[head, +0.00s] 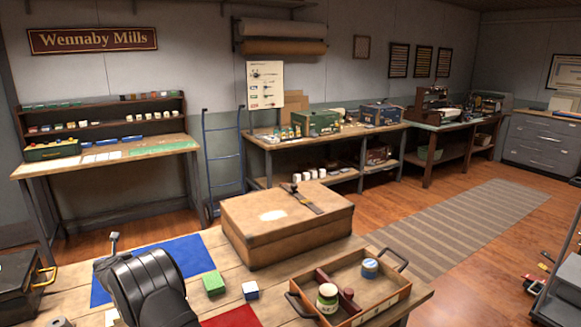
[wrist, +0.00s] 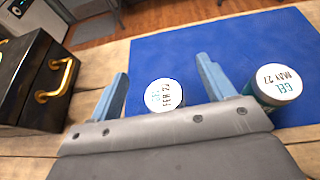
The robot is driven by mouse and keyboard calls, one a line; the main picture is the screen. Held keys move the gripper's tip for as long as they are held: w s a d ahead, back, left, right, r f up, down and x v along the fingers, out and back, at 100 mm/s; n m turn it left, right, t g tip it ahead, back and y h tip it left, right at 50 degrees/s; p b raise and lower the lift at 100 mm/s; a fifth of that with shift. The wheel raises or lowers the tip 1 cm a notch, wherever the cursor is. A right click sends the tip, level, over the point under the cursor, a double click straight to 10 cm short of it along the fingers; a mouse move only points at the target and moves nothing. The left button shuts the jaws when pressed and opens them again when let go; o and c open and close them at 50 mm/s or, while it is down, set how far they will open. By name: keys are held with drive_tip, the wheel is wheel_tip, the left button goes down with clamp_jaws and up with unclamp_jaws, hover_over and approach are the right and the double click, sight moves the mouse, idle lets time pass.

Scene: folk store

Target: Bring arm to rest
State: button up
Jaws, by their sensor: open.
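My gripper (wrist: 162,72) is open in the wrist view, its two blue-grey fingers apart over the blue mat (wrist: 190,55). A white-lidded jar marked GEL FEB 27 (wrist: 165,95) shows between the fingers, touching neither in the picture; the gripper's body hides its near edge. A second jar marked GEL MAY 27 (wrist: 273,87) stands just right of the right finger. In the head view my dark arm end covers part of the blue mat (head: 190,257), and both jars and the fingertips are hidden there.
A black box with a brass handle (wrist: 58,78) stands left of the mat.

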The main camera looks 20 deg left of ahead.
drive_tip(key=s+d+f+m+t+h, duration=0.1)
drive_tip(key=d+m+h, duration=0.1)
drive_tip(key=d, duration=0.3)
drive_tip(key=s+d+f+m+t+h, duration=0.1)
drive_tip(key=s+d+m+t+h, duration=0.1)
drive_tip(key=d, duration=0.4)
drive_tip(key=shift+s+d+m+t+h, duration=0.15)
drive_tip(key=shift+s+m+t+h, duration=0.15)
drive_tip(key=shift+m+h, duration=0.6)
drive_tip(key=shift+o, duration=0.5)
